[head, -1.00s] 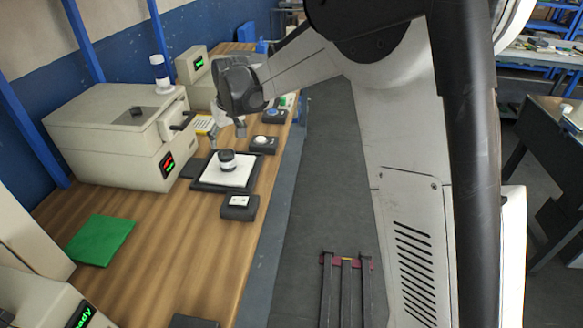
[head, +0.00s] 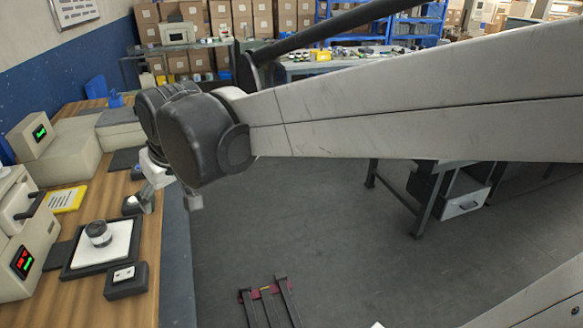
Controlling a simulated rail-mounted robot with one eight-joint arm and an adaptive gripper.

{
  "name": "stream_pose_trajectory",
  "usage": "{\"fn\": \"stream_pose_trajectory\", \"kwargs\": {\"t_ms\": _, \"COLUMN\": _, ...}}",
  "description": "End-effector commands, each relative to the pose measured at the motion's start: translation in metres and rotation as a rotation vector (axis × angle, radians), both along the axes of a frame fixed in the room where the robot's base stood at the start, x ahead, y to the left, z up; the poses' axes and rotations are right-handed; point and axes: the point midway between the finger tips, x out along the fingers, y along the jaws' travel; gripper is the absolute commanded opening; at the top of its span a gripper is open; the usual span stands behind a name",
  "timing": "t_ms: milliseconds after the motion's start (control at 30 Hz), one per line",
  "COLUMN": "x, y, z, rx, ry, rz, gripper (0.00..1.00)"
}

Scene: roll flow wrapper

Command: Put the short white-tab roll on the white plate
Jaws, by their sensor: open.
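The white plate (head: 112,247) lies in a dark square frame on the wooden bench at the lower left. A short dark roll with a pale band (head: 98,230) stands upright on it, toward its far left part. No white tab can be made out on it at this size. My gripper (head: 168,200) hangs at the bench's right edge, beyond and to the right of the plate, apart from the roll. It is open, with nothing seen between its fingers.
A black box with two white buttons (head: 124,275) sits in front of the plate. A beige machine with a red and green display (head: 22,262) stands left of it. A yellow sheet (head: 66,199) lies behind. Open floor (head: 300,235) is to the right.

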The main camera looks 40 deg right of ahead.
Motion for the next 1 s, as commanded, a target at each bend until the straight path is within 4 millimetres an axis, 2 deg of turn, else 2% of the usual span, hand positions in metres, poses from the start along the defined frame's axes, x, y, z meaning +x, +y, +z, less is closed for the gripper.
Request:
{"fn": "stream_pose_trajectory", "kwargs": {"t_ms": 33, "x": -0.017, "y": -0.007, "z": -0.001, "rx": 0.002, "ry": -0.008, "rz": -0.016, "gripper": 0.61}}
{"fn": "stream_pose_trajectory", "kwargs": {"t_ms": 300, "x": -0.095, "y": -0.038, "z": -0.015, "rx": 0.009, "ry": -0.052, "rz": -0.093, "gripper": 0.61}}
{"fn": "stream_pose_trajectory", "kwargs": {"t_ms": 500, "x": -0.139, "y": -0.053, "z": -0.034, "rx": 0.013, "ry": -0.079, "rz": -0.138, "gripper": 0.61}}
{"fn": "stream_pose_trajectory", "kwargs": {"t_ms": 700, "x": -0.158, "y": -0.059, "z": -0.045, "rx": 0.015, "ry": -0.092, "rz": -0.162, "gripper": 0.61}}
{"fn": "stream_pose_trajectory", "kwargs": {"t_ms": 1000, "x": -0.160, "y": -0.060, "z": -0.046, "rx": 0.015, "ry": -0.094, "rz": -0.164, "gripper": 0.61}}
